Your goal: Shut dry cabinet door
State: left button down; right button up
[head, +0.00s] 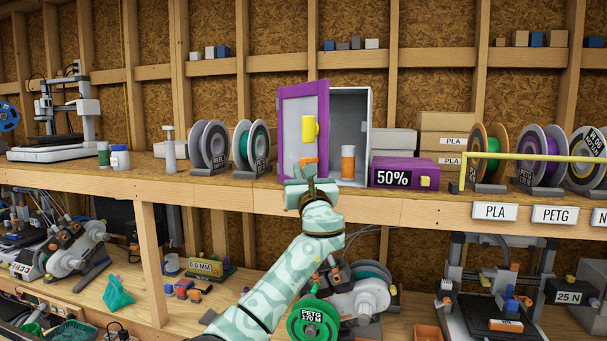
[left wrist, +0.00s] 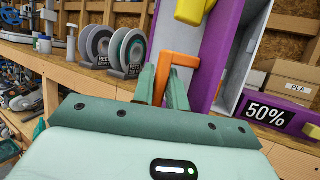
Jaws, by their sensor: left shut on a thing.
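The dry cabinet (head: 367,105) stands on the upper shelf. Its purple-framed door (head: 285,130) stands partly open, covering the left of the cabinet front, with the dark interior showing to its right. A yellow part (head: 309,128) sits on the door, with an orange handle (head: 309,161) below it. My left gripper (head: 308,182) is at the door's lower part. In the left wrist view its green fingers (left wrist: 163,88) are shut on the orange handle (left wrist: 178,58). An orange container with a white top (head: 348,163) shows at the opening. My right gripper is not in view.
A purple box reading 50% (head: 385,165) stands right of the cabinet. Filament reels (head: 247,147) stand to its left. A yellow bar (head: 530,156) runs before the reels at the right. The wooden shelf edge (head: 230,194) crosses behind my left arm.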

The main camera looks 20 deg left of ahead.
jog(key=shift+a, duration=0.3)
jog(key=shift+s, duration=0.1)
pick_arm(q)
jog(key=c, duration=1.5)
grip_release()
jog(key=shift+o, duration=0.2)
jog(key=shift+w, duration=0.1)
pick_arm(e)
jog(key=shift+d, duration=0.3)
